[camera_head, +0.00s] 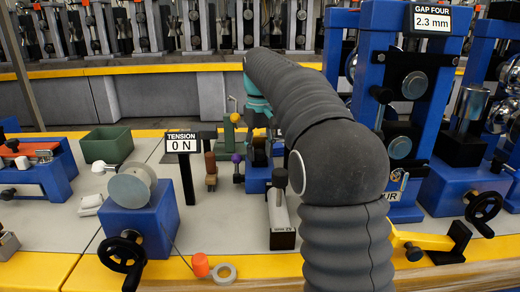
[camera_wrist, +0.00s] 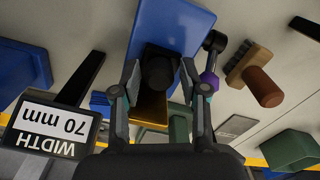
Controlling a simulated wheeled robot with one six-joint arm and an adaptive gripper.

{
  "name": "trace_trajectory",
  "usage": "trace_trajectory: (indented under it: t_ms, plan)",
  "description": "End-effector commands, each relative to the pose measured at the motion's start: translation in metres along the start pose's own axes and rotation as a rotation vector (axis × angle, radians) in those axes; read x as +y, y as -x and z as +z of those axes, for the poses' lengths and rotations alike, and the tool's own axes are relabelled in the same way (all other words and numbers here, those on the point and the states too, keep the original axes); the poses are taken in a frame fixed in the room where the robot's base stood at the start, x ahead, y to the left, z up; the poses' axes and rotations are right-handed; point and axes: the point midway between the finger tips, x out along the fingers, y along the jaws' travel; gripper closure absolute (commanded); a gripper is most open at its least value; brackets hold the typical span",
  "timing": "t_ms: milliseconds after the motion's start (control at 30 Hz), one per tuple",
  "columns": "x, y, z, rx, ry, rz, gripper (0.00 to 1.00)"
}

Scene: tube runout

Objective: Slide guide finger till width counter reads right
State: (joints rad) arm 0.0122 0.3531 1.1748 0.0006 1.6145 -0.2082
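The width counter (camera_wrist: 45,128) is upside down at the lower left of the wrist view and reads 70 mm. Contact on the left is unclear. In the head view my arm hides most of my gripper and the counter; the blue block (camera_head: 258,182) shows partly.
A tension display (camera_head: 181,145) reads 0 N, and a gap display (camera_head: 431,20) reads 2.3 mm. A wooden-handled brush (camera_wrist: 255,72) lies near the knob in the wrist view. A green bin (camera_head: 107,145) and a blue stand with a crank (camera_head: 140,215) are at left.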

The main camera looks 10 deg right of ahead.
Motion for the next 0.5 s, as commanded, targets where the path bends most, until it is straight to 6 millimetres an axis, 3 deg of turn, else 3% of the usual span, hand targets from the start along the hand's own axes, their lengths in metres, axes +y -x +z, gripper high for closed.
trace_trajectory:
  t_ms: [333,500]
  plan:
    - [0.000,0.002,0.000,0.001,0.000,0.001,0.46]
    - [0.000,0.018,-0.001,0.004,0.000,0.001,0.46]
